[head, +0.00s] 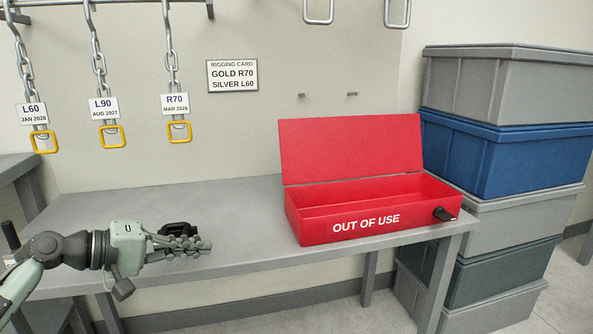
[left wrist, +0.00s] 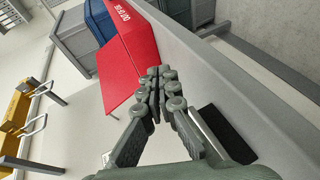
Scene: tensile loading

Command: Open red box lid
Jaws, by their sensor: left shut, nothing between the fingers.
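The red box (head: 335,224), marked "OUT OF USE", stands on the right part of the grey table. Its lid (head: 352,148) is raised and stands open, leaning back behind the box. The inside that shows looks empty. A black latch or handle (head: 445,214) sits at the front right corner. My left gripper (head: 207,245) is shut and empty above the table's front edge, left of the box and apart from it. In the left wrist view the shut fingers (left wrist: 157,75) point toward the red box (left wrist: 139,32) and its open lid (left wrist: 127,78). My right gripper is not in view.
The grey table (head: 235,205) is mostly bare left of the box. A small black object (head: 178,229) lies behind my left gripper. Chains with tags and yellow links (head: 110,136) hang at the left. Stacked bins (head: 505,155) stand right of the table.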

